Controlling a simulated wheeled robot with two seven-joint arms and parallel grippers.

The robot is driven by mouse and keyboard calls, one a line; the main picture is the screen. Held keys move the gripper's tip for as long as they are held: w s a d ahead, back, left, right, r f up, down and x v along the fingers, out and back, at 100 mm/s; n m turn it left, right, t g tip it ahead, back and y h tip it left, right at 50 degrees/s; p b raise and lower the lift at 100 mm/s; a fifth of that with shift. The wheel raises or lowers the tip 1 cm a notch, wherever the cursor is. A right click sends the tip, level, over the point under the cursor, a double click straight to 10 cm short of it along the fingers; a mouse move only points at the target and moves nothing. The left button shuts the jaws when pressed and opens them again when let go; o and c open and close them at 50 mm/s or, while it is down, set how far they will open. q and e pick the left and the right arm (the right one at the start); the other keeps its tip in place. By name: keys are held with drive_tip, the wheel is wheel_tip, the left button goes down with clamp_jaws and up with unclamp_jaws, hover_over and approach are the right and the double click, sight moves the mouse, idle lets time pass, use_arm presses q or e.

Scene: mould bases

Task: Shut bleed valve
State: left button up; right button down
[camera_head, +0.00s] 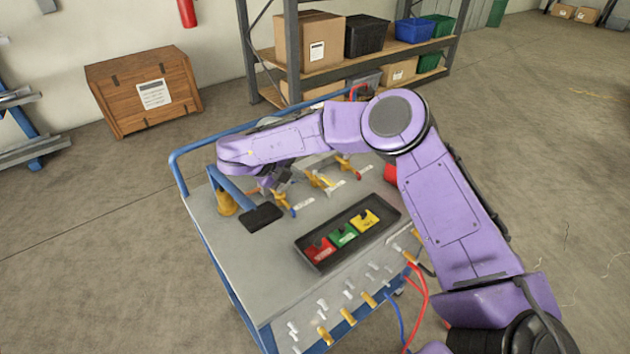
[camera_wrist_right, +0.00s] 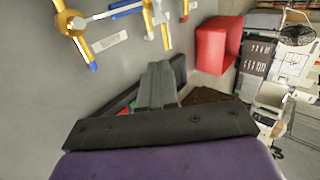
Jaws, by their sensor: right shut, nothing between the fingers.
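Several brass valves stand in a row on the grey cart top: one with a blue-tipped handle (camera_head: 281,199), one with a yellow handle (camera_head: 320,181) and one with a red handle (camera_head: 348,168). White labels lie beside them; I cannot read which is the bleed valve. In the right wrist view the blue-tipped valve (camera_wrist_right: 72,22) is at upper left and the yellow-handled valve (camera_wrist_right: 152,20) at top centre. My right gripper (camera_head: 279,183) is close to the blue-tipped valve, partly hidden by its arm. Its fingers (camera_wrist_right: 158,72) are shut and empty, apart from the valves. My left gripper is out of view.
A black tray (camera_head: 312,262) holds red, green and yellow pieces on the cart (camera_head: 246,270). A black flat object (camera_head: 261,217) and an orange cone (camera_head: 227,204) are at the left. A red box (camera_wrist_right: 217,45) stands beyond the valves. Hoses hang at the front.

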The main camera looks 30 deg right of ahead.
sight(327, 180)
drive_tip(key=p+x, duration=0.3)
drive_tip(key=x, duration=0.6)
drive_tip(key=shift+s+d+f, duration=0.1)
drive_tip(key=shift+s+d, duration=0.05)
drive_tip(key=shift+d+f, duration=0.15)
drive_tip(key=shift+f, duration=0.1)
